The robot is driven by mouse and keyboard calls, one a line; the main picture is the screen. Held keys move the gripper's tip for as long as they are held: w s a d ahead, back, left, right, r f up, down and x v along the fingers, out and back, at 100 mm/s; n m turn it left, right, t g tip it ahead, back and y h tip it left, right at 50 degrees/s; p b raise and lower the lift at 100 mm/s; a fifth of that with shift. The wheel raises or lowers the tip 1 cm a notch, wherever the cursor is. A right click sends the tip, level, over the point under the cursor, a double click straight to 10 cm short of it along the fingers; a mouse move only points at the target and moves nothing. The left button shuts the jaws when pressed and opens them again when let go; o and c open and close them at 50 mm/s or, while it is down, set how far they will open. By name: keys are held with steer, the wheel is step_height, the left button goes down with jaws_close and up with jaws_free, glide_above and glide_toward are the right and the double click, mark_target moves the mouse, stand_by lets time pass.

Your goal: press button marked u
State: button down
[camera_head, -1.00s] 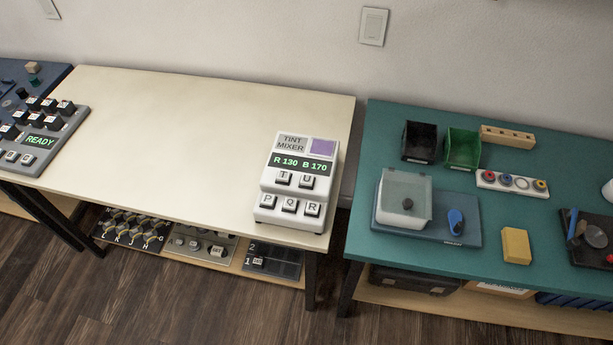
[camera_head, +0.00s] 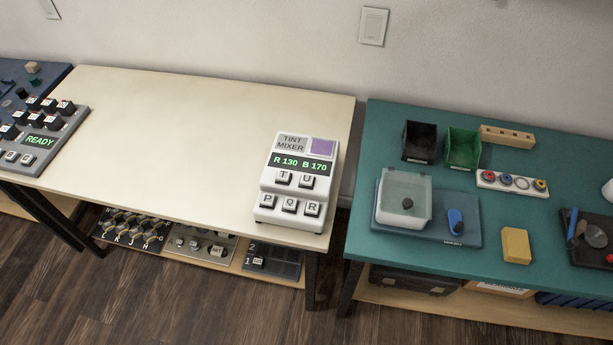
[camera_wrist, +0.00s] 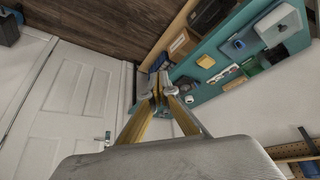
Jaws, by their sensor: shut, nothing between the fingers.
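The button marked U (camera_head: 307,182) is on the upper button row of the white tint mixer (camera_head: 265,205), right of the T button (camera_head: 283,178). Below them are the P, Q and R buttons. The mixer stands at the right end of the cream table, and its screen reads R 130 B 170. My gripper (camera_wrist: 158,88) shows only in the wrist view, its fingers shut and empty. The wrist view faces a door and the teal table from afar; the tint mixer cannot be made out there.
A grey panel reading READY (camera_head: 42,141) sits at far left. The teal table (camera_head: 390,130) at right holds bins, a lidded clear box (camera_head: 405,190) and a yellow block (camera_head: 516,245). Panels lie on the shelf below.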

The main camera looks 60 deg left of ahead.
steer(key=shift+a, duration=0.1)
steer(key=w+a+f+n+g, duration=0.1)
steer(key=w+a+f+n, duration=0.2)
steer(key=a, duration=0.7)
steer(key=a+f+n, duration=0.3)
steer(key=a+n, duration=0.2)
steer(key=a, duration=0.6)
steer(key=w+a+f+n+g, duration=0.15)
steer(key=a+f+n, duration=0.25)
steer(key=a, duration=0.6)
steer(key=s+a+f+n+t+y, duration=0.1)
steer(key=s+a+f+n+t, duration=0.2)
steer(key=a, duration=0.9)
steer(key=s+a+f+n+t+y, duration=0.1)
steer(key=s+a+f+n, duration=0.2)
steer(key=a, duration=1)
steer(key=w+a+r+m+t+y, duration=0.1)
steer(key=a+r+m+y, duration=0.1)
steer(key=a, duration=0.6)
steer(key=shift+r+m, duration=0.25)
steer(key=shift+m, duration=0.45)
steer(key=shift+w, duration=0.1)
